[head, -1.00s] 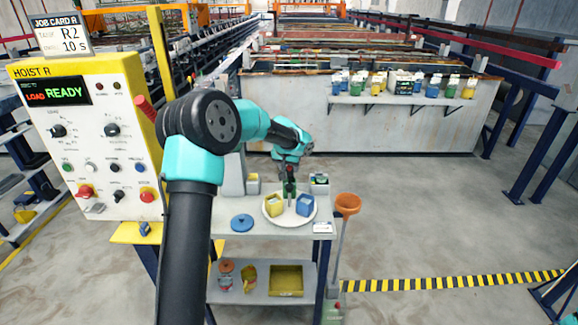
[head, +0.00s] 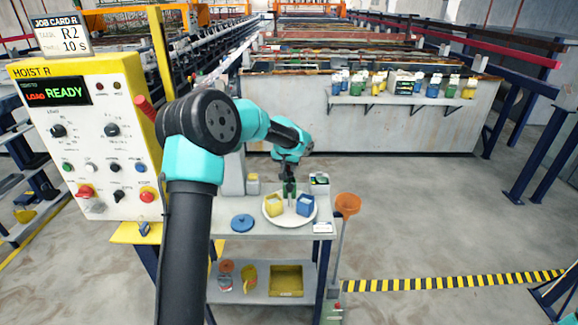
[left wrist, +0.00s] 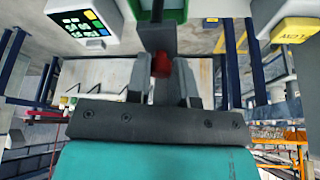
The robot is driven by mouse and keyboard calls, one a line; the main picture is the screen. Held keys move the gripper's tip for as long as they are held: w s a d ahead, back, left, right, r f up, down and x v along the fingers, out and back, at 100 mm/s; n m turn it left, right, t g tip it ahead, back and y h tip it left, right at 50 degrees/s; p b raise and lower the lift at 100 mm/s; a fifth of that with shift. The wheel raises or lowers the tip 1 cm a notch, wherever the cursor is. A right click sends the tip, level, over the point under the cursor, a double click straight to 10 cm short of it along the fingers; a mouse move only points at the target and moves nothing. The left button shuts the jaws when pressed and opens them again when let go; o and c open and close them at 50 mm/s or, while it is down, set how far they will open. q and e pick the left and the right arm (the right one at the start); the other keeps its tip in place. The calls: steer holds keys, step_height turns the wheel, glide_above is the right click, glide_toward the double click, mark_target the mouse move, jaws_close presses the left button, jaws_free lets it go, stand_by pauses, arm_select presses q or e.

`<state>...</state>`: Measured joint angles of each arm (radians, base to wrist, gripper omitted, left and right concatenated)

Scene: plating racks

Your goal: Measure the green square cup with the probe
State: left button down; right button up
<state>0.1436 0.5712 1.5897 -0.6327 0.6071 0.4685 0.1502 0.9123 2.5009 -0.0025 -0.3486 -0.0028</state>
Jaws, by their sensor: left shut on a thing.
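A plate (head: 272,218) on the cart's top bears a yellow square cup (head: 274,208), a blue square cup (head: 305,206) and, at the back between them, a green square cup (head: 290,190). In the left wrist view the green cup (left wrist: 172,10) is at the top edge, cut off. My left gripper (head: 289,178) is over the green cup, pointing down. It is shut on the probe, a dark piece (left wrist: 158,36) with a red part between the fingers. The probe's tip is hidden; I cannot tell its depth in the cup. My right gripper is not in view.

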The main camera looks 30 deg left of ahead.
arm_select(q)
step_height(320, 180, up, 6)
steer(key=shift+r, duration=0.1)
steer(key=c, duration=1)
jaws_free()
steer(key=v, duration=1.7)
steer(key=shift+s, duration=0.25)
